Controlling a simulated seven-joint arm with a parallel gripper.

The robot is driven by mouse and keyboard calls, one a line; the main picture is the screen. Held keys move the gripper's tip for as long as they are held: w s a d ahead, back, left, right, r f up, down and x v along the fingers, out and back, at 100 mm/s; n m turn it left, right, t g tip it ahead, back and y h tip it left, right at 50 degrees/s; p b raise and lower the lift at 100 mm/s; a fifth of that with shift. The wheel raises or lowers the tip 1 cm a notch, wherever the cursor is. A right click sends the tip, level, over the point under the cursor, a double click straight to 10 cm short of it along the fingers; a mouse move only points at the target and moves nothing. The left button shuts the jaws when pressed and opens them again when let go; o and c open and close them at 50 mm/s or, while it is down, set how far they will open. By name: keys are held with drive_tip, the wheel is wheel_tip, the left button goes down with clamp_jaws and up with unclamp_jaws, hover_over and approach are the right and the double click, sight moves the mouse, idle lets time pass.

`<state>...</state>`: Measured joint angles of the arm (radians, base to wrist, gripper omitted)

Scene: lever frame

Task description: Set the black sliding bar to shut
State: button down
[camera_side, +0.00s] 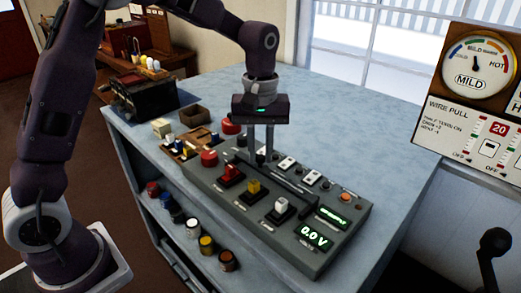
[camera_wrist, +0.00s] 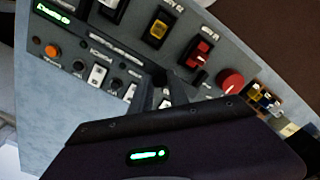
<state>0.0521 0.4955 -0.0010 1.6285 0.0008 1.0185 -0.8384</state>
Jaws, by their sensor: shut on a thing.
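The black sliding bar (camera_side: 290,190) lies lengthwise along the grey control panel (camera_side: 245,222), behind the red, yellow and white switches. My gripper (camera_side: 261,158) points down at the bar's far-left end, with its fingers shut on a dark part there that I take to be the bar's handle. In the wrist view, a dark knob (camera_wrist: 160,76) shows beside the fingertips (camera_wrist: 174,88). The fingers hide most of the grip, and the bar's markings are too small to read.
A small parts tray (camera_side: 186,146) sits to the left. The blue tabletop (camera_side: 350,130) behind the panel is clear.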

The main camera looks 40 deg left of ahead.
idle(0.5)
drive_tip(key=shift+s, duration=1.7)
drive_tip(key=c, duration=1.3)
unclamp_jaws()
drive_tip(key=shift+o, duration=0.2)
wheel_tip(320, 180, up, 7)
drive_tip(key=shift+s+r, duration=0.1)
drive_tip(key=shift+r, duration=0.05)
